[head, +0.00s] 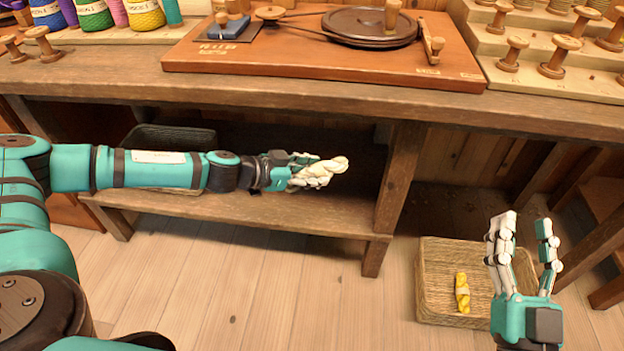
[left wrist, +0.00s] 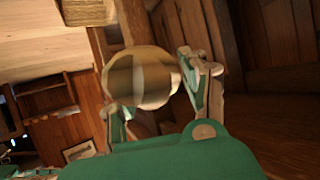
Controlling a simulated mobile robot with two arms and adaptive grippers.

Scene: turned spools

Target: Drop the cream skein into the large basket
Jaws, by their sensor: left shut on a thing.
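My left gripper (head: 308,176) is shut on the cream skein (head: 332,169) and holds it out in front of the bench's lower shelf. In the left wrist view the skein (left wrist: 140,78) sits between the fingers of the left gripper (left wrist: 155,90), with a pale band around it. A large woven basket (head: 432,293) stands on the floor at the lower right, well to the right of the skein. A yellow skein (head: 462,293) lies in it. My right gripper (head: 525,228) is open and empty, in front of the basket's right part, which it partly hides.
A dark basket (head: 150,136) stands on the lower shelf (head: 300,212), partly hidden by my left arm. A bench leg (head: 400,180) stands between the cream skein and the floor basket. The bench top holds a winding board (head: 250,67) and spools. The floor in front is clear.

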